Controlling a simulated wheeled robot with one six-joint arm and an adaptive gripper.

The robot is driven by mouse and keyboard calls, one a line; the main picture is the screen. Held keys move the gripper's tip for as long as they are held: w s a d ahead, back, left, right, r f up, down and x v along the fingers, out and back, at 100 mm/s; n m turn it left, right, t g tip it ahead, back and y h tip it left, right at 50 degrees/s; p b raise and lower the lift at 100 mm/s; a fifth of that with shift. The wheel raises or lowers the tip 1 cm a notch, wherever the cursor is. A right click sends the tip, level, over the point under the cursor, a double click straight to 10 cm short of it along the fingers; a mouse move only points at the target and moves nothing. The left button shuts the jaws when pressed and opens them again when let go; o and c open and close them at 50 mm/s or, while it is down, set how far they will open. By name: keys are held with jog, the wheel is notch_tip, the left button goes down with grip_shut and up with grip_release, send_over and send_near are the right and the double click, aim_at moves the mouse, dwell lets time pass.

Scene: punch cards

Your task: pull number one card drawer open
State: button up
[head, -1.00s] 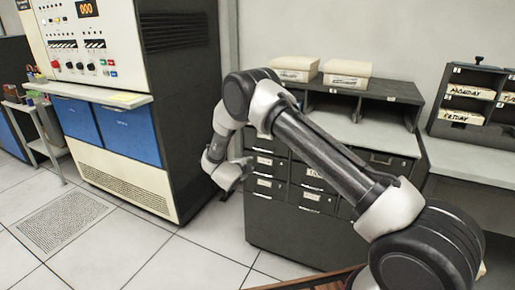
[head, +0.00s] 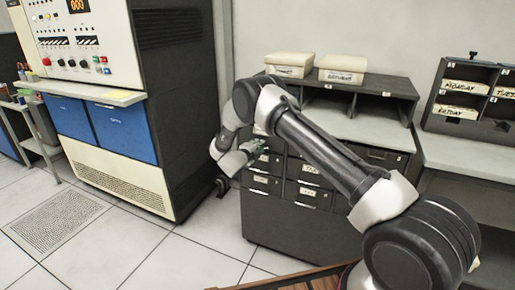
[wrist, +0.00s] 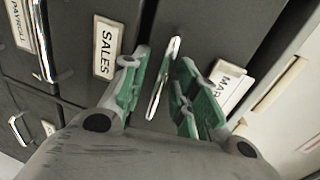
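The dark grey card drawer cabinet (head: 300,222) stands right of centre in the head view, with several small labelled drawers and metal pulls. My gripper (head: 244,158) is at its upper left drawers, partly overlapping them. In the wrist view, my gripper (wrist: 160,88) is open, its green-padded fingers on either side of a thin metal handle (wrist: 164,76). The handle lies beside the SALES label (wrist: 106,50). Contact with the fingers cannot be told. A PAYROLL label (wrist: 22,24) and a partly hidden label starting MAR (wrist: 232,82) show on either side. No drawer number is readable.
A large computer cabinet (head: 182,95) with blue panels stands to the left. Cream boxes (head: 343,66) sit on the shelf above the drawers. A desk with a day-labelled rack (head: 474,100) is at right.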

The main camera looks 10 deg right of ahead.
grip_shut()
jog(key=f+v, duration=0.2)
jog(key=v, duration=0.7)
jog(key=f+v, duration=0.1)
jog(key=v, duration=0.9)
jog(key=shift+s+a+f, duration=0.4)
jog(key=shift+s, duration=0.2)
grip_release()
